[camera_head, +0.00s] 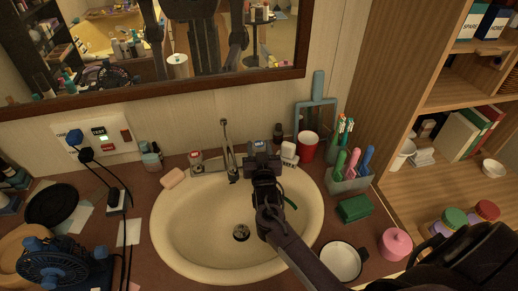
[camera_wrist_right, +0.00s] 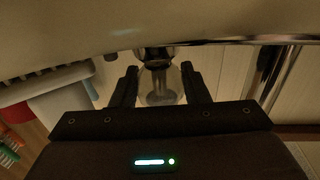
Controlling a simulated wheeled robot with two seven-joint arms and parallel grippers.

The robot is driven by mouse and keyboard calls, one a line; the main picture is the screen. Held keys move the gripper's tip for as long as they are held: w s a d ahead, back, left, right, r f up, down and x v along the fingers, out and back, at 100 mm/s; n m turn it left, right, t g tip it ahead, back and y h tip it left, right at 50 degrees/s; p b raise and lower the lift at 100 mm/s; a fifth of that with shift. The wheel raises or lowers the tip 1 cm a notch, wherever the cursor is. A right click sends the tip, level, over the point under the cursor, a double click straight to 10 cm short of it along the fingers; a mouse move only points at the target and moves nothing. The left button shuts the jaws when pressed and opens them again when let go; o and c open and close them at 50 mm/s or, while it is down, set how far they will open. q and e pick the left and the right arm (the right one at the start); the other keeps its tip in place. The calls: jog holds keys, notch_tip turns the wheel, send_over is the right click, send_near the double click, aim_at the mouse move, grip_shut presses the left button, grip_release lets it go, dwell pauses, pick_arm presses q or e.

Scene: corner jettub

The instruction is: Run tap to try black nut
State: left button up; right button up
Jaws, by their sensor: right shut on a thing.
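My right gripper (camera_head: 262,166) reaches over the sink to the right-hand tap handle (camera_head: 255,147), which it partly hides. In the right wrist view my gripper's fingers (camera_wrist_right: 158,88) are on either side of a clear handle (camera_wrist_right: 160,85), shut on it. A dark collar (camera_wrist_right: 154,54) shows at the end of that handle; I cannot tell whether it is the black nut. The metal spout (camera_head: 228,152) stands left of the gripper, and the left tap handle (camera_head: 196,157) has a red mark. No running water is visible. My left gripper is out of view.
The cream basin (camera_head: 185,235) is empty around its drain (camera_head: 241,232). Soap (camera_head: 173,178) lies left of the taps.

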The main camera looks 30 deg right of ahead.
jog(key=shift+m+g+h, duration=0.3)
jog(key=shift+m+h, duration=0.2)
jog(key=shift+h, duration=0.2)
jog(key=o, duration=1)
jog(key=shift+c, duration=0.2)
jog(key=shift+s, duration=0.1)
jog(key=b+v, duration=0.1)
jog(key=v, duration=0.6)
jog(key=shift+s+a, duration=0.15)
jog(key=shift+s, duration=0.2)
